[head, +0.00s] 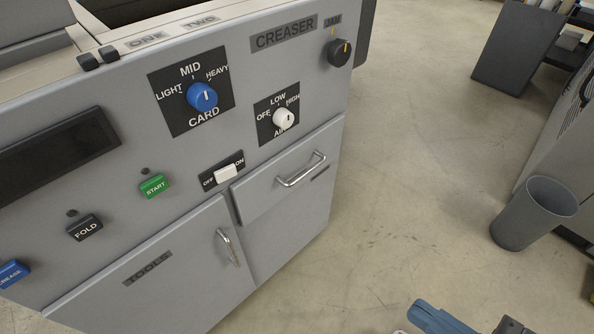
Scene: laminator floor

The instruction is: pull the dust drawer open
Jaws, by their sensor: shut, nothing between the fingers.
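The dust drawer appears to be the grey drawer front (262,191) at the lower right of the creaser's panel, in the head view. It looks shut, close against the cabinet face. A silvery bar handle (301,170) crosses its upper part. A small dark label beside the handle is too small to read. My gripper's fingers are not in view. A blue part and a dark part at the bottom edge seem to belong to my arm, well below and right of the drawer.
Left of and below the drawer is the TOOLS door (160,285) with its own handle (228,247). A white rocker switch (226,172) and a white AIR knob (284,118) sit close to the drawer. Clear floor lies right of the cabinet, up to a grey bin (535,212).

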